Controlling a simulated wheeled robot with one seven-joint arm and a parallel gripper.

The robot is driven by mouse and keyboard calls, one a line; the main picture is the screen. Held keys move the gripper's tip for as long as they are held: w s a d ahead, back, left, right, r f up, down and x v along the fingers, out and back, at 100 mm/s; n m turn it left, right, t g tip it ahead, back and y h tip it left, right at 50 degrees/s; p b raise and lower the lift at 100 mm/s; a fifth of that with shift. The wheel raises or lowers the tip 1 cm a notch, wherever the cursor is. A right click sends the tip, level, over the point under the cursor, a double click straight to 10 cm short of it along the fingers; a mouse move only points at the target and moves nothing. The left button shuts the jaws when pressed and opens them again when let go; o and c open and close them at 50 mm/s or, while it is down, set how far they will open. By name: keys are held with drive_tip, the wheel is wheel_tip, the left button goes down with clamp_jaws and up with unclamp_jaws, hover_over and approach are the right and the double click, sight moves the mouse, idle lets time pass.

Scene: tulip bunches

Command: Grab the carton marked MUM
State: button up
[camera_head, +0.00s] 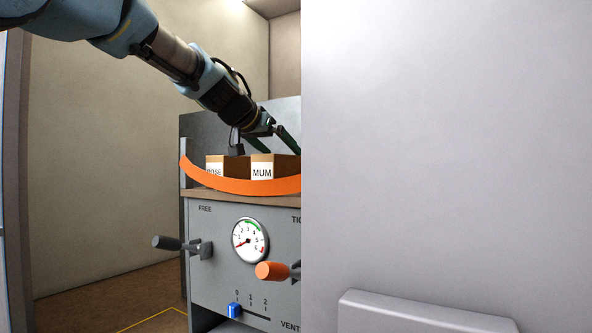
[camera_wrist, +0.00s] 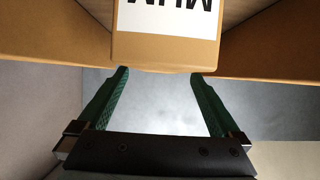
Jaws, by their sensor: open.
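The MUM carton (camera_head: 287,168) is a brown box with a white label, standing on top of the grey cabinet behind an orange curved band. In the wrist view the MUM carton (camera_wrist: 165,50) is at the top centre, its label upside down and partly cut off. My gripper (camera_head: 275,147) is above and behind the cartons in the head view, with its fingertips partly hidden. In the wrist view my gripper (camera_wrist: 160,73) is open and empty, its green fingertips at either side of the carton's near edge. I cannot tell whether they touch it.
A carton with a partly hidden label ending OSE (camera_head: 214,162) stands to the left. Brown surfaces flank the MUM carton closely in the wrist view. The orange band (camera_head: 235,186) crosses in front. The grey cabinet (camera_head: 210,255) has protruding handles. A pale panel (camera_head: 450,150) blocks the right side.

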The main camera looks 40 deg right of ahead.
drive_tip(key=shift+p+x, duration=1.3)
drive_tip(key=shift+x, duration=1.9)
drive_tip(key=shift+s, duration=0.1)
clamp_jaws()
drive_tip(key=shift+r, duration=0.15)
